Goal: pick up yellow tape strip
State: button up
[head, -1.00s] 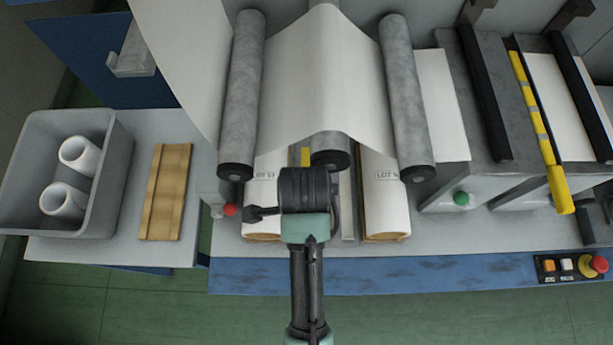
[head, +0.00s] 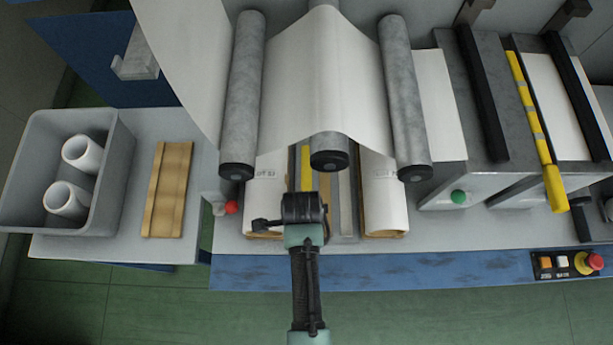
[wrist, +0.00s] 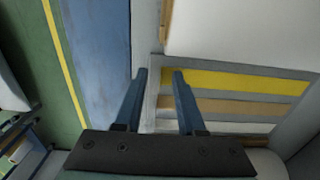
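The yellow tape strip (wrist: 235,83) lies flat on a grey plate between the two white rolls, beside a tan strip (wrist: 230,108). In the head view part of the yellow strip (head: 306,168) shows just beyond my wrist, between the left roll and the middle roller. My gripper (wrist: 160,75) is open, with nothing between its two blue fingers. In the wrist view the right fingertip appears near the left end of the yellow strip; I cannot tell the height between them. In the head view my wrist hides the fingers.
White rolls (head: 268,195) and (head: 383,190) flank the strips closely. Grey rollers (head: 242,95) and a white web (head: 322,80) hang above. A grey bin (head: 105,205) with two white cores and a tan board (head: 166,190) are at left. A red emergency button (head: 597,263) is at lower right.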

grip_shut()
jog(key=shift+r, duration=0.2)
dwell(0.3)
